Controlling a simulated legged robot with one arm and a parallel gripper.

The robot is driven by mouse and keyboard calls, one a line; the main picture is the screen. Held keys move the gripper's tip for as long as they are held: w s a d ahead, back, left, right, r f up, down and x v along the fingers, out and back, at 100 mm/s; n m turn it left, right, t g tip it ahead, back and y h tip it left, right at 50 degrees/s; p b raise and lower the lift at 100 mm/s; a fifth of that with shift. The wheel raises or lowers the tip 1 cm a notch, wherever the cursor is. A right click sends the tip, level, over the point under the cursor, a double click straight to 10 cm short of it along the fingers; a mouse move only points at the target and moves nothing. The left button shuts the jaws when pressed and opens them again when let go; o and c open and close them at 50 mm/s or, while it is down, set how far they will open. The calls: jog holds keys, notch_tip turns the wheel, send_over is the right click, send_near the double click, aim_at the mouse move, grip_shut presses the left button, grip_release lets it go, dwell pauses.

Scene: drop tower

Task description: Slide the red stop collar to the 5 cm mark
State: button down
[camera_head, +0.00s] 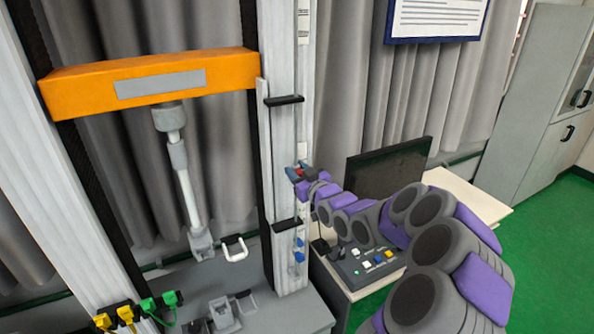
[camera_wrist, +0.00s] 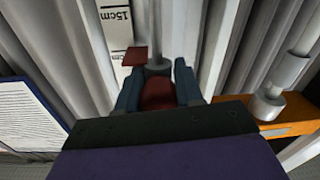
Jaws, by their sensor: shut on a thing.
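The red stop collar (camera_wrist: 158,93) sits between the two blue fingers of my gripper (camera_wrist: 158,88) in the wrist view, on a thin grey vertical rod. My gripper is shut on it. A flat red tab (camera_wrist: 135,56) shows just beyond, near the white scale (camera_wrist: 115,25). The scale has a "15cm" label, seen turned, and a second label partly hidden by the tab. In the head view my gripper (camera_head: 299,174) is at the right column, with a little red of the collar (camera_head: 300,171) showing. The exact mark beside the collar cannot be read.
Black brackets stick out from the column above (camera_head: 284,100) and below (camera_head: 286,225) my gripper. Blue pieces (camera_head: 299,250) sit lower on the rod. An orange crossbeam (camera_head: 150,82) spans the tower at left. A control box (camera_head: 368,262) and monitor (camera_head: 388,172) stand near my arm.

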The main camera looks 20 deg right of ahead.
notch_tip(320, 180, down, 14)
jog(key=b, duration=0.5)
jog(key=shift+f, duration=0.15)
jog(key=c, duration=0.7)
grip_release()
jog(key=shift+d, duration=0.1)
jog(key=shift+c, duration=0.2)
jog(key=s+d+b, duration=0.1)
jog(key=s+b, duration=0.2)
jog(key=s, duration=1.1)
jog(key=shift+s+d+f+b, duration=0.15)
jog(key=shift+s+d+b, duration=0.15)
jog(key=shift+s+b, duration=0.1)
jog(key=shift+s+b, duration=0.1)
jog(key=shift+b, duration=0.4)
